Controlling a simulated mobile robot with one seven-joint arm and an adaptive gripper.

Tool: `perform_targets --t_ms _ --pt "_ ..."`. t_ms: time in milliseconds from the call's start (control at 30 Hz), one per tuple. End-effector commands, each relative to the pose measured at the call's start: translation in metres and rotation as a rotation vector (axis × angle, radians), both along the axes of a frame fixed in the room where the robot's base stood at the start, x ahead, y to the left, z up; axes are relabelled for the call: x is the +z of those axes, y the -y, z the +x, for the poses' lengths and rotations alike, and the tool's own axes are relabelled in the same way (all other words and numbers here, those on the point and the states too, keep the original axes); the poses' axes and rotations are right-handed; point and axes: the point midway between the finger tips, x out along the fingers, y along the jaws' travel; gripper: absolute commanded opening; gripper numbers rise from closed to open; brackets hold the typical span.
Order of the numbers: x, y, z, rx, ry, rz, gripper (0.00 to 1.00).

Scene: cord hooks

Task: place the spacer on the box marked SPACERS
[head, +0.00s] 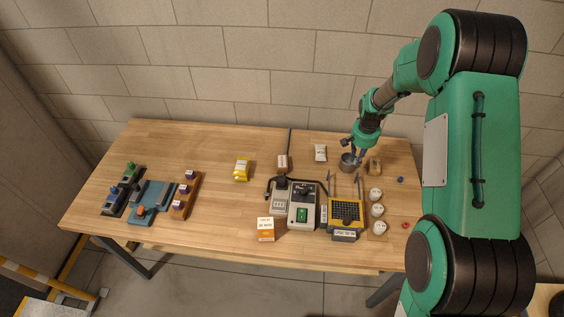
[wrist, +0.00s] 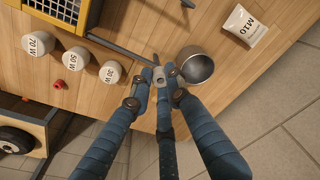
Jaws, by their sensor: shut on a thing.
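My gripper (head: 357,156) is over the right part of the wooden table, close beside a metal cup (head: 347,164). In the wrist view my gripper (wrist: 160,78) is shut on a small pale grey piece with a hole (wrist: 161,74), which looks like the spacer. The fingers hide part of it. I cannot read the word SPACERS on anything.
White pots marked in watts (wrist: 75,60) stand in a row, with a red ring (wrist: 59,84) nearby. A pouch marked M10 (wrist: 244,27) lies behind the metal cup. Grey devices (head: 302,205) and a yellow-framed unit (head: 346,213) fill the front middle.

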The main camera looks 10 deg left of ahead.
Motion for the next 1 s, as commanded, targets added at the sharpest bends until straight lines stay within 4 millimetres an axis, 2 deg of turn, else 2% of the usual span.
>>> perform_targets --t_ms 33,200,600,800,1000 --pt "0.001 -0.02 -0.004 0.012 -0.002 0.0 0.03" --pt "0.001 -0.078 -0.021 0.031 -0.01 0.002 0.03" --pt "0.0 -0.201 -0.076 0.075 -0.024 0.002 0.03" --pt "-0.001 -0.239 -0.1 0.088 -0.03 0.0 0.03" --pt "-0.004 -0.263 -0.117 0.097 -0.035 -0.001 0.03"
